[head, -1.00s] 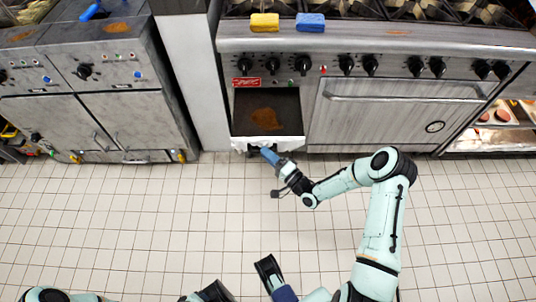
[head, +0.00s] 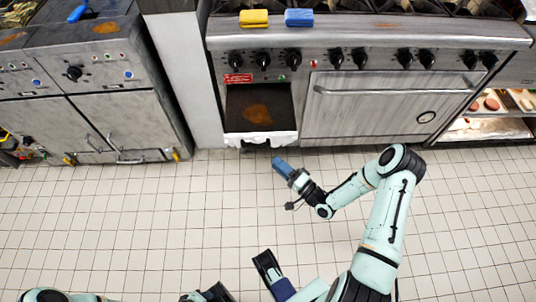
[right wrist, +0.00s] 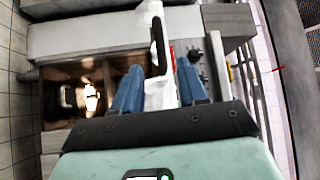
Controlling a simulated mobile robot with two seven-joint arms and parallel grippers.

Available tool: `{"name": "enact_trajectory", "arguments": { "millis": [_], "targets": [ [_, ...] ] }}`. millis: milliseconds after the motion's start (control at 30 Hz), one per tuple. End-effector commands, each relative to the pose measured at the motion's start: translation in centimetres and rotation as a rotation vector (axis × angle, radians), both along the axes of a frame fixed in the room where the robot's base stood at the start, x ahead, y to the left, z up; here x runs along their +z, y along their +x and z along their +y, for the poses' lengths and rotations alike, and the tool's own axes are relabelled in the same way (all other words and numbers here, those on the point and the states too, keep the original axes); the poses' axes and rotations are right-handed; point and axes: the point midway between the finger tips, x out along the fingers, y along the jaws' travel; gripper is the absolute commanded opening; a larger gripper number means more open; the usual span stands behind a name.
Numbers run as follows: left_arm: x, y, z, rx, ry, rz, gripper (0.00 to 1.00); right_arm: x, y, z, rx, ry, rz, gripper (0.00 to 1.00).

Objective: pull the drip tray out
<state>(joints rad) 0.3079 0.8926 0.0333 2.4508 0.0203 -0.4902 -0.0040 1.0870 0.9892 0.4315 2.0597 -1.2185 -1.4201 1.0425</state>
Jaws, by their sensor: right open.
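The drip tray (head: 240,117) is a dark, open tray with a brown stain, standing out below the knobs at the left of the range. A crumpled white edge (head: 262,139) runs along its front. My right gripper (head: 278,163) is just in front of and below that edge, apart from it in the head view. In the right wrist view its two blue fingers (right wrist: 159,82) are spread, with nothing held between them. A dark bar handle (right wrist: 158,45) on the tray's front shows beyond the fingertips. My left gripper does not show clearly.
The range's closed oven door (head: 365,105) is right of the tray. A yellow sponge (head: 254,18) and a blue sponge (head: 299,17) lie on the range's front ledge. A grey cabinet (head: 125,125) stands at left. The tiled floor (head: 130,215) in front is clear.

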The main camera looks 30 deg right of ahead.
Motion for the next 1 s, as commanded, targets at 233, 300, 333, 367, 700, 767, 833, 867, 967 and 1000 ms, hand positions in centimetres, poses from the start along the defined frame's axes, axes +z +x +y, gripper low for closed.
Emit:
{"name": "enact_trajectory", "arguments": {
  "millis": [233, 300, 333, 367, 700, 767, 833, 867, 967, 1000],
  "targets": [
    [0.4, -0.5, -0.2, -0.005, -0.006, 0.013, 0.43, -0.6, -3.9, -1.0, 0.0, 0.0, 0.001, 0.42],
    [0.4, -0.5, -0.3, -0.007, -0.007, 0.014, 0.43, -0.6, -4.3, -1.0, 0.001, 0.0, -0.001, 0.42],
    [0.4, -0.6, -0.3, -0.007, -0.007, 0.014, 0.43, -0.6, -4.5, -1.1, 0.001, 0.0, 0.0, 0.42],
    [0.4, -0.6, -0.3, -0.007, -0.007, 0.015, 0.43, -0.6, -4.6, -1.1, 0.001, 0.0, 0.0, 0.42],
    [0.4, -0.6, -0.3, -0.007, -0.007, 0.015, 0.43, -0.7, -4.7, -1.1, 0.001, 0.0, 0.0, 0.42],
    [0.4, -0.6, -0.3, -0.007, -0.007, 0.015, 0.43, -0.7, -4.7, -1.1, 0.001, 0.0, 0.0, 0.42],
    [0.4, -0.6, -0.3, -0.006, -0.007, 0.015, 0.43, -0.7, -4.7, -1.1, 0.001, 0.0, 0.0, 0.42],
    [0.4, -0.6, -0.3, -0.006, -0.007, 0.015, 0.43, -0.7, -4.7, -1.1, 0.001, 0.0, 0.0, 0.42],
    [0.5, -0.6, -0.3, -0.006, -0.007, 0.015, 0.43, -0.6, -4.7, -1.1, 0.001, -0.002, 0.003, 0.42],
    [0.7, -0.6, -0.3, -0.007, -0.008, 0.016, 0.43, -0.6, -4.6, -0.8, 0.003, -0.006, 0.011, 0.42]
  ]
}}
